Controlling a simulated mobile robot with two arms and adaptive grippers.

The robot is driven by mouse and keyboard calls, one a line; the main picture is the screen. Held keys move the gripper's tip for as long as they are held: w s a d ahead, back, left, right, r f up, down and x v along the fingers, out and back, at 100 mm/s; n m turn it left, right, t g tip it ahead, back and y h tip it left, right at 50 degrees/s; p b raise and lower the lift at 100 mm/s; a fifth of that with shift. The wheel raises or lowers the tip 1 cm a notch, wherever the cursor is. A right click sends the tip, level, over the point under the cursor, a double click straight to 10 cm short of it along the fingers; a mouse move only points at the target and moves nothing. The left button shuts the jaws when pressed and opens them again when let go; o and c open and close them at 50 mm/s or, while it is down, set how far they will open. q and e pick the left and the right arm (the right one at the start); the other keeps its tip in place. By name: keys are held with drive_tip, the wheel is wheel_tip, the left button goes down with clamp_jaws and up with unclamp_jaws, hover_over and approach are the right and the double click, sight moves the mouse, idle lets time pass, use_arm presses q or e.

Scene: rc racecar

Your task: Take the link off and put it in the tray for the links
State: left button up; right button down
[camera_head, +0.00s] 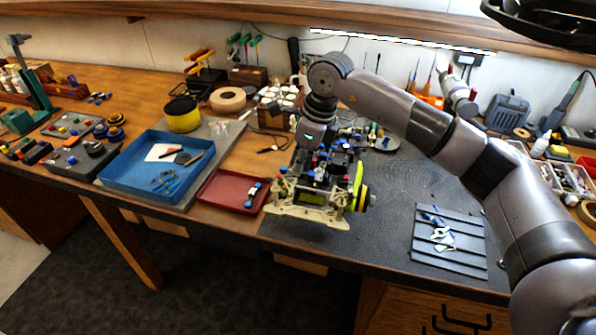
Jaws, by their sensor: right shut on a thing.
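The RC car chassis (305,213), with cream-coloured arms and a yellow-rimmed wheel on its right side, sits on the dark mat near the bench's front edge. My right gripper (318,176) points down over the chassis and is shut on a small part there, most likely the link. The gripper's body hides most of that part, and I cannot tell whether it is still attached. A shallow red tray (222,196) lies just left of the chassis. One blue-ended link (254,194) lies at its right side.
A blue tray (125,178) with tools and small parts stands left of the red tray. A grey slatted tray (462,255) with loose pieces lies to the right. The mat right of the chassis is largely clear.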

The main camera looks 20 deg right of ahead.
drive_tip(key=shift+r, duration=0.55)
idle(0.7)
drive_tip(key=shift+r+p, duration=1.3)
drive_tip(key=shift+r, duration=0.75)
